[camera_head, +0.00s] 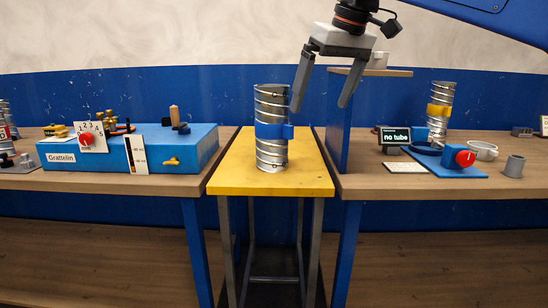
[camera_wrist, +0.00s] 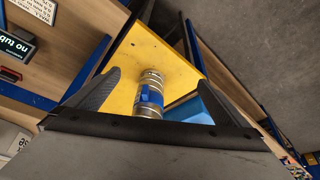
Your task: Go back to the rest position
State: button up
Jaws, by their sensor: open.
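My gripper (camera_head: 324,86) is open and empty in the head view. It hangs above and to the right of a spiral metal duct (camera_head: 271,152) with a blue clamp band (camera_head: 274,131). The duct stands upright on a yellow stand (camera_head: 228,176) and is apart from the fingers as far as I can tell. In the wrist view the duct (camera_wrist: 152,77) shows between the two spread fingers, with the yellow stand (camera_wrist: 178,70) beneath it.
A blue Grattelin box (camera_head: 195,150) sits on the left bench. The right bench holds a "no tube" display (camera_head: 395,135), a second duct with a yellow band (camera_head: 441,92), a red knob (camera_head: 465,158) and grey cups (camera_head: 514,166). A blue upright panel (camera_head: 338,120) stands near my gripper.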

jog(key=s+d+f+m, duration=0.2)
jog(key=s+d+f, duration=0.4)
jog(key=f, duration=0.7)
jog(key=s+d+f+m+h, duration=0.1)
jog(key=s+d+f+m, duration=0.1)
jog(key=s+d+f, duration=0.4)
jog(key=s+d+f+m+h, duration=0.1)
jog(key=s+d+f+m, duration=0.1)
jog(key=s+d+f, duration=0.4)
jog(key=s+f, duration=0.2)
jog(key=f, duration=0.5)
jog(key=s+f, duration=0.3)
jog(key=f, duration=0.4)
jog(key=shift+s+f+t, duration=0.15)
jog(key=shift+s+t, duration=0.15)
jog(key=shift+t, duration=0.1)
jog(key=shift+d, duration=0.1)
